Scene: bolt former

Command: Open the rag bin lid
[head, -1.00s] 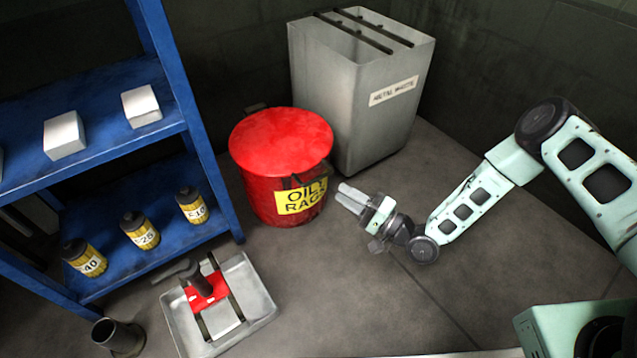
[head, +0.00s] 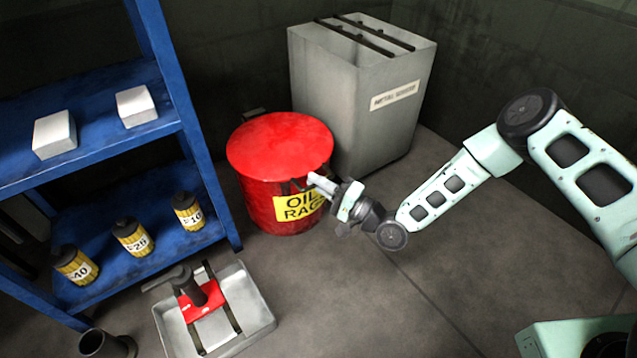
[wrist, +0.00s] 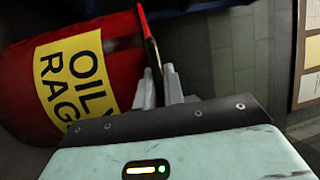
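The rag bin (head: 262,205) is a red drum with a yellow "OILY RAGS" label (head: 300,206). Its round red lid (head: 280,142) lies flat and closed on top. A dark handle (head: 297,184) sticks out at the front of the lid. My gripper (head: 316,182) is at the bin's front right, close to the handle. In the wrist view the two pale fingers (wrist: 160,88) are a little apart, with the dark-edged lid part reaching down to the gap between them. I cannot tell whether they touch it.
A grey metal waste bin (head: 345,105) stands behind the rag bin. A blue shelf (head: 180,85) with white boxes and yellow canisters is at the left. A grey tray (head: 262,318) with a red-based tool sits on the floor in front.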

